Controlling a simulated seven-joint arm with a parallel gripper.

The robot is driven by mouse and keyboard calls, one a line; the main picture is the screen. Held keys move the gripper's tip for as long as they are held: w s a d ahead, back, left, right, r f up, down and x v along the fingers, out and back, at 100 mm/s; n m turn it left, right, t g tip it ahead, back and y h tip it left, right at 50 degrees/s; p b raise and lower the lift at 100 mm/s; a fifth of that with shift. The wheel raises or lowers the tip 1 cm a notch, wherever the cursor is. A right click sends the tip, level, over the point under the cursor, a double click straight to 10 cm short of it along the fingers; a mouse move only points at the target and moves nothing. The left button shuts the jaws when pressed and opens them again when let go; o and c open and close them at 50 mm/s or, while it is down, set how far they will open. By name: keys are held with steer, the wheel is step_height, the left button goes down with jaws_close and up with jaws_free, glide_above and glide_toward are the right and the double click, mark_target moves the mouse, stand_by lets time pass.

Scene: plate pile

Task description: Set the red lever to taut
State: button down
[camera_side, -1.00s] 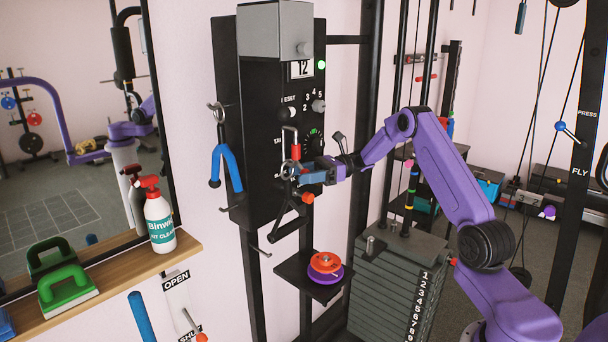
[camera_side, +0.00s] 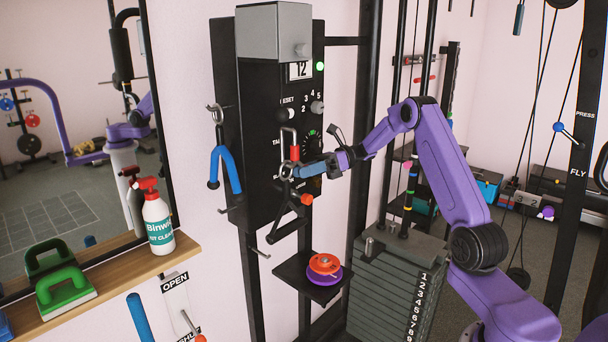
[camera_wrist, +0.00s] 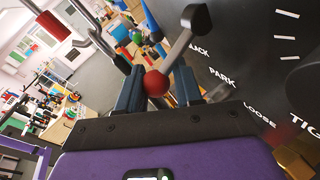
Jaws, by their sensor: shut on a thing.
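The red lever shows in the wrist view as a red ball knob (camera_wrist: 155,83) on a grey arm that slants up to the right to a dark rounded end. My gripper (camera_wrist: 158,88) has its blue fingers on both sides of the knob, shut on it. In the side view my gripper (camera_side: 302,171) is at the front of the black panel (camera_side: 262,120), just below a red cylinder; the fingers hide the lever's knob there. Partly covered lettering beside the lever reads "TA" above and "S" below. The wrist view shows "ACK", "PARK" and "LOOSE" on the dark face.
A red cylinder (camera_side: 294,153) on a bent metal bar is close above my fingers. A blue-gripped tool (camera_side: 226,168) hangs left. Orange and purple discs (camera_side: 324,265) lie on a small shelf underneath.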

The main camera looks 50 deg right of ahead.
steer(key=shift+s+r+m+g+h, duration=0.15)
steer(key=shift+r+m+g, duration=0.15)
steer(key=shift+r+m, duration=0.35)
steer(key=shift+s+r+m+g+h, duration=0.15)
steer(key=shift+r+m+g, duration=0.15)
steer(key=shift+r+m, duration=0.3)
steer(key=shift+w, duration=0.1)
steer(key=c, duration=0.7)
jaws_free()
steer(key=shift+c, duration=0.2)
steer(key=shift+f, duration=0.1)
steer(key=shift+s+d, duration=0.2)
steer(key=shift+d, duration=0.25)
steer(key=v, duration=1.6)
steer(key=shift+d+r, duration=0.15)
steer(key=shift+r, duration=0.15)
steer(key=shift+s, duration=0.1)
